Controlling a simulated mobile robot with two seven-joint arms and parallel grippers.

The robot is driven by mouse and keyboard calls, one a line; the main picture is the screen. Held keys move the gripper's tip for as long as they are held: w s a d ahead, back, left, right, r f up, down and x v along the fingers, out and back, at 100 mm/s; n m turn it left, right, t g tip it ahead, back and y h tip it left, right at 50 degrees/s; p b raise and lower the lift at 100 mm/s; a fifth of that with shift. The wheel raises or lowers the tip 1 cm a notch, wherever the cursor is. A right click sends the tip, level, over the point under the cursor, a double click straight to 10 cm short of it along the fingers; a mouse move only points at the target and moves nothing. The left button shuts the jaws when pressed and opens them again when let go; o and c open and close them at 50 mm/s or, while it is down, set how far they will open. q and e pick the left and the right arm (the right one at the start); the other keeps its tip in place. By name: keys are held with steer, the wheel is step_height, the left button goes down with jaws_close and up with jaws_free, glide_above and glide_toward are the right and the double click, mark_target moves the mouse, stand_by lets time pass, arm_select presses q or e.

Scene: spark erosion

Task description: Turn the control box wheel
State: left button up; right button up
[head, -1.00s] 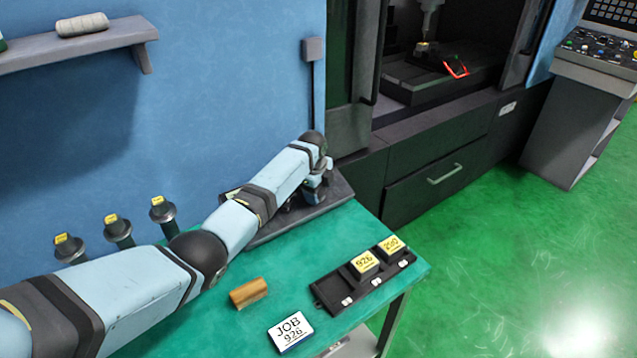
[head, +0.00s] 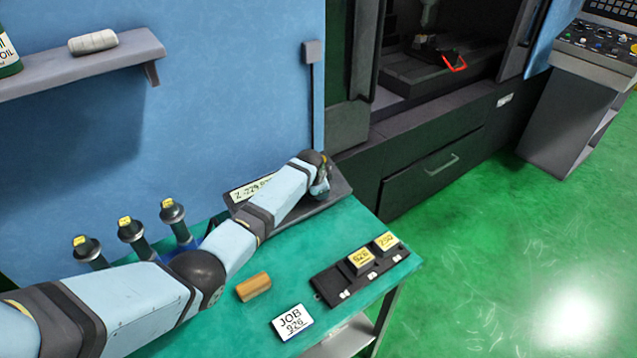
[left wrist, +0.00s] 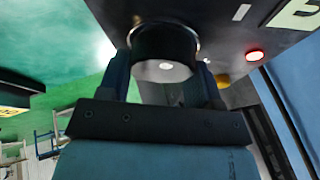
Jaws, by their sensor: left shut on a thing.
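The dark control box (head: 338,190) lies at the back edge of the green table, against the blue wall. Its pale display (head: 252,188) shows a Z reading partly covered by my left arm. My left gripper (head: 322,186) is over the right part of the box and hides the wheel in the head view. In the left wrist view, the dark round wheel (left wrist: 165,45) sits between the two fingers of the left gripper (left wrist: 165,72), which is shut on it. A red button (left wrist: 255,55) and the display (left wrist: 296,14) show beside it. My right gripper is out of view.
On the table (head: 225,325) are a wooden block (head: 253,287), a JOB 926 card (head: 292,322) and a black tray (head: 327,287) with two yellow-labelled blocks. Several yellow-topped holders (head: 131,230) stand behind my left arm. The dark machine (head: 425,165) stands at the right.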

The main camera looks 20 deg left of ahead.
arm_select(q)
steer(key=n+t+y, duration=0.1)
steer(key=n, duration=0.3)
steer(key=shift+a+f+p, duration=0.1)
steer(key=shift+f+p, duration=0.05)
steer(key=shift+p, duration=0.15)
steer(key=shift+n+y, duration=0.3)
steer(key=shift+n, duration=0.7)
steer(key=shift+s+a+f, duration=0.1)
steer(key=o, duration=0.9)
steer(key=shift+s+r, duration=0.1)
steer(key=shift+r, duration=0.45)
steer(key=v, duration=1.2)
steer(key=shift+s+d, duration=0.2)
steer(key=shift+s, duration=0.15)
